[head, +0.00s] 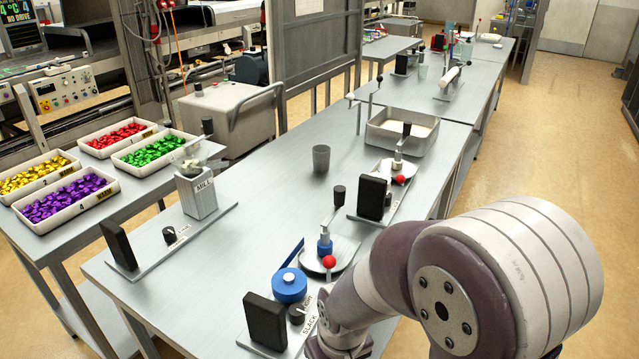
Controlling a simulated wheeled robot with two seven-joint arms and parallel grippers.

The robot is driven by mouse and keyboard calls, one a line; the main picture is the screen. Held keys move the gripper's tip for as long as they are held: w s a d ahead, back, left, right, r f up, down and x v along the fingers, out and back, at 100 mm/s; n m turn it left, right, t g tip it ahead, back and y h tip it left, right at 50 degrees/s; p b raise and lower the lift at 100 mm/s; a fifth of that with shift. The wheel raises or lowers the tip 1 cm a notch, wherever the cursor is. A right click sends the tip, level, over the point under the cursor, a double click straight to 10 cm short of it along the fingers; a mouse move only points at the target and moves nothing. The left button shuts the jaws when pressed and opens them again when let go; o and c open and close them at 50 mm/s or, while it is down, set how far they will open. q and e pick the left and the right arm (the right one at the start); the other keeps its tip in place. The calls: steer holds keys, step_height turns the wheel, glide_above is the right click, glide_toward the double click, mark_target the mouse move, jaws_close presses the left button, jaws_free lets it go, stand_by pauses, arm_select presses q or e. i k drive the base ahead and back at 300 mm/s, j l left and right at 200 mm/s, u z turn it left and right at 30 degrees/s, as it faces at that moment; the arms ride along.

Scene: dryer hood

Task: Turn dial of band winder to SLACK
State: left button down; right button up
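The band winder stands at the near end of the long grey table, with a round grey plate (340,255), a blue post with a crank, a red ball knob (329,262) and a blue spool (289,286). Its small black dial (297,314) sits on the base plate beside a black block (265,321). The label SLACK lies on the near side of the dial and another, partly readable label on the far side. I cannot tell where the dial points. My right arm comes in from the right and ends close to the dial; its gripper is not visible. My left gripper is not in view.
A mill (197,194) with its own dial (169,233) stands to the left. Behind are a second crank device with a black block (372,197), a grey cup (321,158) and a metal tray (397,142). The table between mill and winder is clear.

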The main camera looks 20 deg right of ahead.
mark_target(389, 198)
steer(key=l+u, duration=0.35)
steer(key=l, duration=0.3)
steer(key=l+u, duration=0.35)
steer(key=l, duration=0.35)
steer(key=l+u, duration=0.3)
steer(key=l, duration=0.35)
